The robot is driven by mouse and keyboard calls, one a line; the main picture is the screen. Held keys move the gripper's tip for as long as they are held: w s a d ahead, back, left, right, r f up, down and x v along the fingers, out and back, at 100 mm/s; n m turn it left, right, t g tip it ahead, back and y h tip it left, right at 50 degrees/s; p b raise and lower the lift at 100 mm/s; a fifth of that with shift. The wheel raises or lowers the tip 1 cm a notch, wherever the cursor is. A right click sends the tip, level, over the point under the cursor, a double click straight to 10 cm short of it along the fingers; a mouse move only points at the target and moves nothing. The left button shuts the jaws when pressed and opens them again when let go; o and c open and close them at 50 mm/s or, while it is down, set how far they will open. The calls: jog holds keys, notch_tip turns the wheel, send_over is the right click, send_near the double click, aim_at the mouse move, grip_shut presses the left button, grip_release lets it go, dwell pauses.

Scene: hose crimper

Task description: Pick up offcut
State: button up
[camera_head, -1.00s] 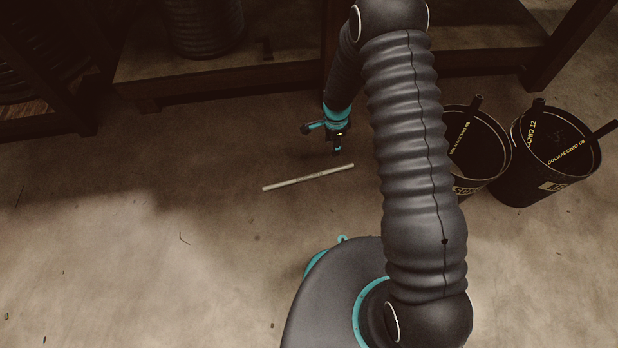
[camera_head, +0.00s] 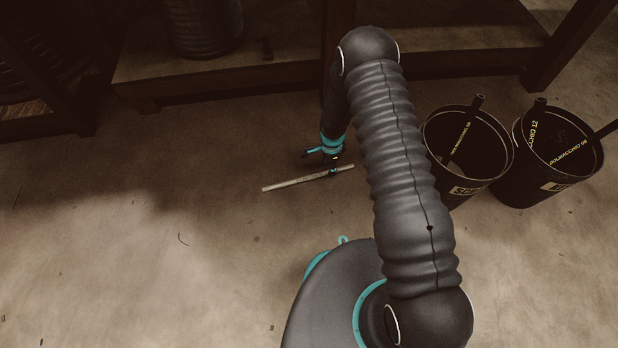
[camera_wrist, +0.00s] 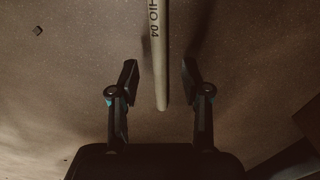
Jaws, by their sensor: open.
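The offcut is a thin pale rod (camera_head: 293,183) lying on the concrete floor, slanting up to the right in the head view. In the wrist view the offcut (camera_wrist: 156,45) carries dark lettering ending in "04". Its rounded end lies between the two fingers. My gripper (camera_head: 334,169) is low over the right end of the rod in the head view. In the wrist view my gripper (camera_wrist: 159,85) is open, with a finger on each side of the rod and a gap on both sides. Neither finger touches it.
Two black bins (camera_head: 466,150) (camera_head: 557,150) with dark hose pieces stand on the right. A low wooden shelf (camera_head: 230,82) runs along the back. A small dark bit (camera_wrist: 38,31) lies on the floor. The floor at left is mostly clear.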

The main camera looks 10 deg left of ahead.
jog(key=shift+f, duration=1.75)
grip_shut()
jog(key=shift+r, duration=0.15)
jog(key=shift+r, duration=0.3)
jog(key=r, duration=0.4)
jog(key=shift+s+d, duration=0.1)
jog(key=shift+d, duration=0.15)
jog(key=s+d+r+p, duration=0.1)
jog(key=s+d+r, duration=0.15)
jog(key=d, duration=0.25)
jog(key=s+d+r, duration=0.2)
jog(key=d+r, duration=0.2)
jog(key=d, duration=0.1)
jog(key=d+r+n+p, duration=0.2)
jog(key=r+n, duration=0.4)
jog(key=r, duration=0.5)
jog(key=w+d+r+n+p, duration=0.1)
jog(key=d+r+n, duration=0.4)
jog(key=r, duration=0.5)
jog(key=shift+r+n+p, duration=0.35)
jog(key=shift+n+p, duration=0.3)
jog(key=shift+n, duration=0.35)
